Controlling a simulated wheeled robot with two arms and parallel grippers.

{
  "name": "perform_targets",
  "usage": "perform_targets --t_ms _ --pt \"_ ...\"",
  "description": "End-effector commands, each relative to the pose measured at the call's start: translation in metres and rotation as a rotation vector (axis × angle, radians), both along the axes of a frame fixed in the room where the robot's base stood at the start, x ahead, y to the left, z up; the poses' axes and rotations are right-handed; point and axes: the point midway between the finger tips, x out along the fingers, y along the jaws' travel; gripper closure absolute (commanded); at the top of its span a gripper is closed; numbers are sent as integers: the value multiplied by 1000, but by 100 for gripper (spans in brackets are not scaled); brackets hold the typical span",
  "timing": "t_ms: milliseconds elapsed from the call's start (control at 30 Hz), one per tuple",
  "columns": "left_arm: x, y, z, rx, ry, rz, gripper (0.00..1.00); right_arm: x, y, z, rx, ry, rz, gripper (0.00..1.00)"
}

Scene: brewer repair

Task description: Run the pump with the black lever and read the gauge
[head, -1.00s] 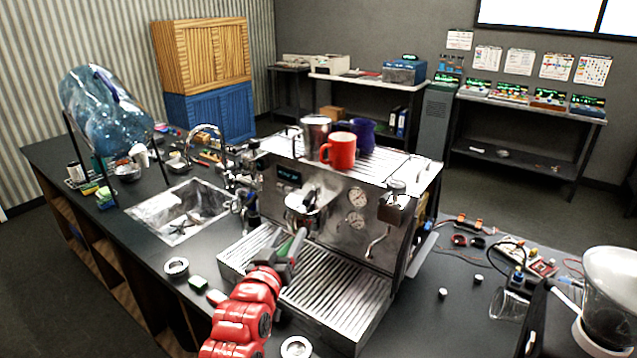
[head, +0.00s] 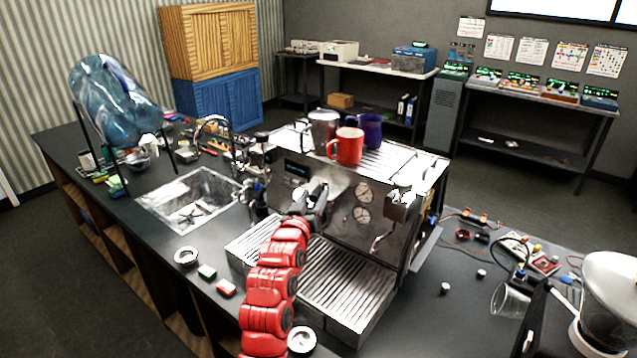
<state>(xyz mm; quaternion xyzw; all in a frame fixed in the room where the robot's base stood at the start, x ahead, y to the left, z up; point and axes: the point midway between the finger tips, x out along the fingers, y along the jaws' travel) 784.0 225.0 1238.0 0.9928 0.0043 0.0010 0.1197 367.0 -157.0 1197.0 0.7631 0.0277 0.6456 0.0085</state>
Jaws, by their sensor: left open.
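The steel espresso machine (head: 330,225) stands on the dark counter, with a lit display on its front. Two round gauges, an upper one (head: 362,189) and a lower one (head: 362,213), sit on the front panel; their needles are too small to read. My left gripper (head: 314,198) is open in front of the group head, left of the gauges. My red arm reaches up to it over the drip tray (head: 345,290). The gripper hides much of the group head, and I cannot make out the black lever or whether the gripper touches it. My right gripper is not in view.
A red mug (head: 346,147), a steel cup (head: 322,130) and a purple mug (head: 371,128) stand on the machine. A sink (head: 190,200) is left. Round metal parts and small sponges lie before the machine. A glass (head: 508,300) and wiring parts lie right.

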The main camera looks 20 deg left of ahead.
Motion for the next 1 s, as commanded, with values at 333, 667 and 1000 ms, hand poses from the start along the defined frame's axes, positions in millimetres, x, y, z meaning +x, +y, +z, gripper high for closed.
perform_targets --t_ms 333,667,1000 --pt "38 0 1 0 3 -1 46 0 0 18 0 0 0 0" --pt "44 1 0 0 -1 0 46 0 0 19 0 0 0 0" --pt "44 1 0 0 0 1 91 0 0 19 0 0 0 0"
